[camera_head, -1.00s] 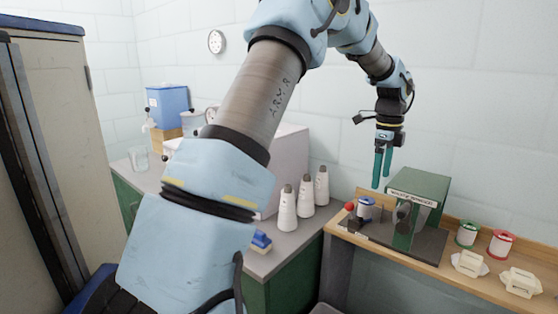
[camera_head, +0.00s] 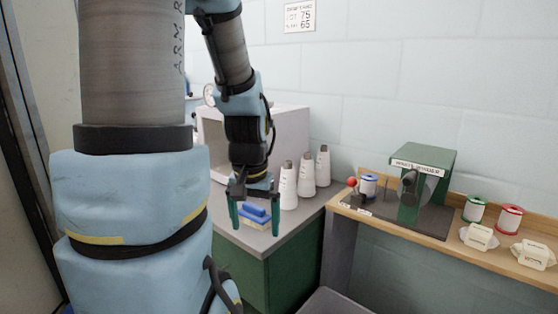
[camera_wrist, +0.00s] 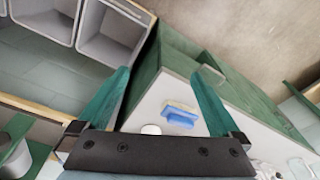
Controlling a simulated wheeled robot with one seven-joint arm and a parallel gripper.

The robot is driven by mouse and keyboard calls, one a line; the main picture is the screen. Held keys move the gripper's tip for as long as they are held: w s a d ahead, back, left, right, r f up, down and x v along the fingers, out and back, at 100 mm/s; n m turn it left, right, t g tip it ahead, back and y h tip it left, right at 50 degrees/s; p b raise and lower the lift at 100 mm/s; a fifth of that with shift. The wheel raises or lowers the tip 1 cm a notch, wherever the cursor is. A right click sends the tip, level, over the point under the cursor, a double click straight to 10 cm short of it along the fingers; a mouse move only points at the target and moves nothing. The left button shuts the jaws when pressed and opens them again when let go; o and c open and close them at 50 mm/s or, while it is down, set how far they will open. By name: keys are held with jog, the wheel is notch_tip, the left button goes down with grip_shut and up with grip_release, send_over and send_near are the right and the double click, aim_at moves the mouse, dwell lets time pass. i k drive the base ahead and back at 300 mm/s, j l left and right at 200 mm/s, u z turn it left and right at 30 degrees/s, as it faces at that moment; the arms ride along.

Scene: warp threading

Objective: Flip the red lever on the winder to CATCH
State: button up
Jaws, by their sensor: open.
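The winder (camera_head: 424,160) is a green housing with a dark crank on a dark base, on the wooden bench at right in the head view. Its lever, with a red ball knob (camera_head: 351,182), stands at the left end of that base beside a blue-and-white spool (camera_head: 368,187). The small label in front of it is too small to read. My gripper (camera_head: 255,225) is open and empty, pointing down over the grey counter, well left of the red knob. Its green fingers spread apart in the wrist view (camera_wrist: 161,76). The red knob does not show there.
A green spool (camera_head: 474,209), a red spool (camera_head: 510,218) and cream pieces (camera_head: 479,236) sit right of the winder.

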aim_at(351, 181)
jog(key=k+l+u, duration=0.15)
jog(key=u, duration=0.2)
jog(key=k+l+u, duration=0.15)
jog(key=u, duration=0.2)
jog(key=l, duration=0.1)
